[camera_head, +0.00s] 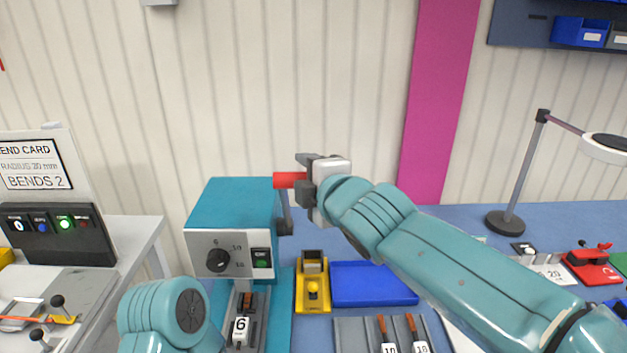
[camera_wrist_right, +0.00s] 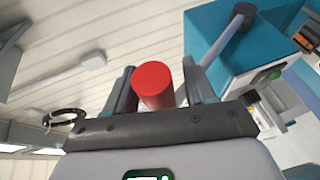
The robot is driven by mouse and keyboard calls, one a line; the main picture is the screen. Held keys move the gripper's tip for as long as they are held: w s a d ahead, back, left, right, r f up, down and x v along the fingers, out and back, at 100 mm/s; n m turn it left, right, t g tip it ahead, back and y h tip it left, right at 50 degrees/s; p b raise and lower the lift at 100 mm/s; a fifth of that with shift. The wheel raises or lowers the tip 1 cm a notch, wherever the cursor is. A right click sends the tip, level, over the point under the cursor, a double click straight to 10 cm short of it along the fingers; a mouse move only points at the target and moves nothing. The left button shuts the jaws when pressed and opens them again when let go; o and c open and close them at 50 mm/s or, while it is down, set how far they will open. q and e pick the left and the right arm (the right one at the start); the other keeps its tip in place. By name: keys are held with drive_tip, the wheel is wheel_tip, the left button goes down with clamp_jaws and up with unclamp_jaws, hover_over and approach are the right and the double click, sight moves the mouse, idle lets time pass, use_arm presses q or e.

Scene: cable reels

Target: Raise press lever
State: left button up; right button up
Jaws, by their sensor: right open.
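The teal press (camera_head: 232,205) stands on the bench left of centre, with a grey front, a black dial and a green-lit switch. Its lever (camera_head: 285,208) rises from a dark pivot on the right side to a red handle (camera_head: 287,180), and stands about upright. My right gripper (camera_head: 305,180) is at the handle. In the right wrist view the red handle (camera_wrist_right: 152,88) lies between the two fingers of the open gripper (camera_wrist_right: 160,88), with a gap visible on the right. Contact on the left is unclear. My left gripper is out of view; only part of that arm shows.
A yellow fixture (camera_head: 312,290) and a blue tray (camera_head: 372,284) lie right of the press. A grey tool rack (camera_head: 350,330) is in front. A control box (camera_head: 60,232) stands on the left table. A lamp (camera_head: 508,222) stands at right.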

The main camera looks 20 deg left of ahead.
drive_tip(key=shift+s+d, duration=0.25)
drive_tip(key=shift+s, duration=0.05)
drive_tip(key=b+v, duration=0.2)
drive_tip(key=v, duration=1.3)
drive_tip(key=shift+s, duration=0.2)
drive_tip(key=shift+d+r, duration=0.1)
